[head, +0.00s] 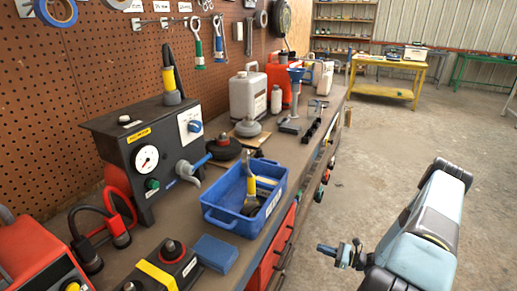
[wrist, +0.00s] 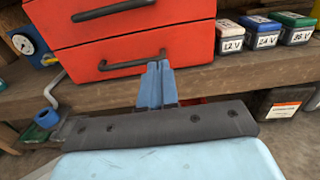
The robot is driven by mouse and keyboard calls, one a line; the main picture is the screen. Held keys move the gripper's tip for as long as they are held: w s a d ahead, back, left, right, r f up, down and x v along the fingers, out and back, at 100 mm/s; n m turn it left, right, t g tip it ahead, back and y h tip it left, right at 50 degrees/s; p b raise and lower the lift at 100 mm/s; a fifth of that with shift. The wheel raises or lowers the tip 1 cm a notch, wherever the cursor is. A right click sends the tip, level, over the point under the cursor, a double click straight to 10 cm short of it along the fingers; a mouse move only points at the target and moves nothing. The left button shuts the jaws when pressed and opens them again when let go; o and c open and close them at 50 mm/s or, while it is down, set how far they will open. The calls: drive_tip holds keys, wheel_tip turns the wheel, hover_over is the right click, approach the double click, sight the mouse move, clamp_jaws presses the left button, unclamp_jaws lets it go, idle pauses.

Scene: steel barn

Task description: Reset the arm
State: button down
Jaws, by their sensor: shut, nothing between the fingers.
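My gripper (wrist: 158,84) shows in the wrist view as two blue fingers pressed together, with nothing between them. It points toward a red drawer unit (wrist: 135,38) with dark handles. In the head view my arm, light blue and black, is at the lower right, out over the concrete floor beside the workbench (head: 232,262). The small end of my arm, with my gripper (head: 325,249), points left toward the bench's front side. It appears apart from the bench.
A blue bin (head: 229,217) holding a yellow-handled tool sits on the bench. A control box with gauge (head: 147,158) stands behind it. Bottles and a red can (head: 277,84) stand farther along. Labelled battery packs (wrist: 262,32) sit on a ledge. The floor (head: 385,130) is mostly clear.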

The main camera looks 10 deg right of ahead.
drive_tip(key=a+r+n+g+h, duration=0.25)
drive_tip(key=r+n+g, duration=0.2)
drive_tip(key=r, duration=0.85)
drive_tip(key=s+a+r+n+g+h, duration=0.1)
drive_tip(key=a+r+n+g+h, duration=0.15)
drive_tip(key=r+n, duration=0.7)
drive_tip(key=a+r+n+g+h, duration=0.1)
drive_tip(key=a+r+n+g, duration=0.2)
drive_tip(key=r, duration=1.3)
drive_tip(key=s+a+r+n+t+h, duration=0.2)
drive_tip(key=s+r+n+t+h, duration=0.1)
drive_tip(key=s+r, duration=0.8)
drive_tip(key=s+a+r+n+t+h, duration=0.2)
drive_tip(key=s+r+n+h, duration=0.2)
drive_tip(key=s+r, duration=0.8)
drive_tip(key=shift+a+r+n+t+h, duration=0.2)
drive_tip(key=shift+n+t+h, duration=0.15)
drive_tip(key=shift+h, duration=0.65)
